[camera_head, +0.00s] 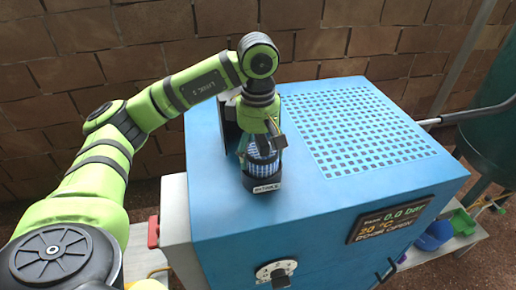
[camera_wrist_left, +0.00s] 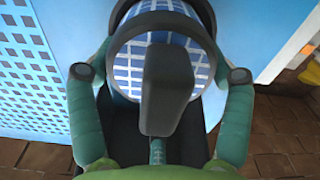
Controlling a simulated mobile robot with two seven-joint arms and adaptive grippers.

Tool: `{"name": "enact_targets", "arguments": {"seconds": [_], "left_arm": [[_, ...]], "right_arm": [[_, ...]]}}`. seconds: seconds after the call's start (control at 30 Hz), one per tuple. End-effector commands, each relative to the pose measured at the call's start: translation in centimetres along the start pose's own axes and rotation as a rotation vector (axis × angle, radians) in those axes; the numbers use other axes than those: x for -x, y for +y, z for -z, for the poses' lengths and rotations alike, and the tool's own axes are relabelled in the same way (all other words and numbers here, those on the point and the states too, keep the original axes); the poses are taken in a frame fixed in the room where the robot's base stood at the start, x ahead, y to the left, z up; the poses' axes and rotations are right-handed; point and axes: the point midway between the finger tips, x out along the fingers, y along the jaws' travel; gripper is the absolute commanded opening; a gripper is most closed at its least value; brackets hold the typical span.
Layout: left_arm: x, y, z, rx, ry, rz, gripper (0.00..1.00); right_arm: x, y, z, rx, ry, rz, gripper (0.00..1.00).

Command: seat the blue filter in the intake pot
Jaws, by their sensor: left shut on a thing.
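The blue filter shows as a blue cylinder with a white grid (camera_head: 263,151) in the head view. It also shows in the wrist view (camera_wrist_left: 128,72), partly hidden behind a dark part of my gripper. My left gripper (camera_head: 261,144) comes down from above and is shut on the filter, with fingers on both sides. The black intake pot (camera_head: 263,182), with a small pale label, sits on the blue machine directly below the filter. I cannot tell how far the filter's lower end is inside the pot. My right gripper is not in view.
The blue machine top (camera_head: 310,190) has a dark square grid (camera_head: 365,125) to the right. A dark upright part stands just behind my gripper. A brick wall (camera_head: 330,40) is behind.

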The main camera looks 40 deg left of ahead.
Motion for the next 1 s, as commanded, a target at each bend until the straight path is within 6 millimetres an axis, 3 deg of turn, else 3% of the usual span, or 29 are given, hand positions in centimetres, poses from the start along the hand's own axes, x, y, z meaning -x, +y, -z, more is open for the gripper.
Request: {"name": "enact_targets", "arguments": {"seconds": [1.0], "left_arm": [[-0.53, -0.09, -0.08, -0.001, 0.000, 0.003, 0.46]], "right_arm": [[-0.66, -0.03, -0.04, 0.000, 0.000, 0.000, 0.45]]}}
